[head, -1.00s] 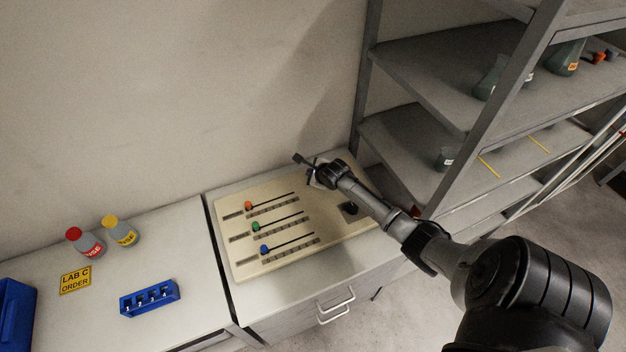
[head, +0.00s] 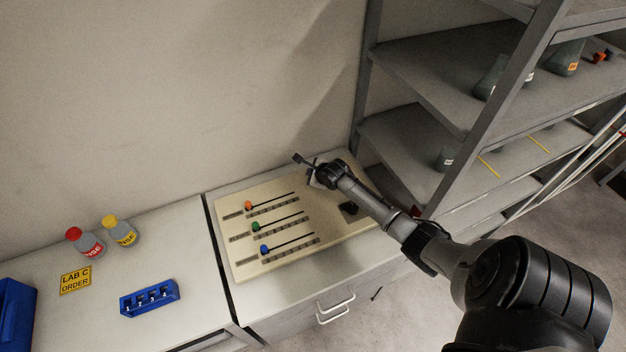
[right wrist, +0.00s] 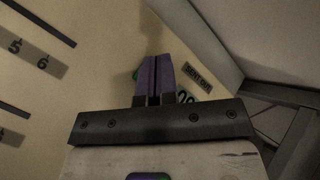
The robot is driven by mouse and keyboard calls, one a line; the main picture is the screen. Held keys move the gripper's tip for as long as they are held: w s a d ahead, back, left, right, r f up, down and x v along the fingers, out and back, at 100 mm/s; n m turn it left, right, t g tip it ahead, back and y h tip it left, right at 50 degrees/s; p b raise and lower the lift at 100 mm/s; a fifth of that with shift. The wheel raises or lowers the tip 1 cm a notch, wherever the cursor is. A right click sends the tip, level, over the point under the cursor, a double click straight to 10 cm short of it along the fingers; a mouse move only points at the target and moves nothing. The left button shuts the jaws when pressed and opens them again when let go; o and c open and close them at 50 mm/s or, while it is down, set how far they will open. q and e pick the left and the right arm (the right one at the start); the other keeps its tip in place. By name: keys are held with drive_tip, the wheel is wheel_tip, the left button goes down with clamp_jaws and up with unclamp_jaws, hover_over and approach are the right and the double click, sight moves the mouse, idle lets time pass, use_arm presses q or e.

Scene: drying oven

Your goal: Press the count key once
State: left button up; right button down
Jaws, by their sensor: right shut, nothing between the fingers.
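A cream panel (head: 290,262) lies on the right-hand cabinet top, with orange, green and blue slider knobs on it. My right gripper (head: 318,182) is over the panel's far right part. In the right wrist view its two purple fingers (right wrist: 153,60) are shut together with nothing between them. A small green edge (right wrist: 135,74) shows just left of the fingertips and is mostly hidden behind them; I cannot tell whether it is the count key or whether the fingers touch it. A "SENT OUT" label (right wrist: 196,76) and a partly hidden number (right wrist: 186,97) are right of the fingers.
A grey shelf rack (head: 420,120) with flasks stands close to the right of the panel. The left counter holds a red-capped bottle (head: 91,247), a yellow-capped bottle (head: 126,235), a yellow sign (head: 75,281) and a blue rack (head: 135,305). The wall is close behind.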

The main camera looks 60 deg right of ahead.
drive_tip(key=shift+f, duration=0.1)
idle(0.3)
drive_tip(key=shift+f, duration=0.3)
idle(0.4)
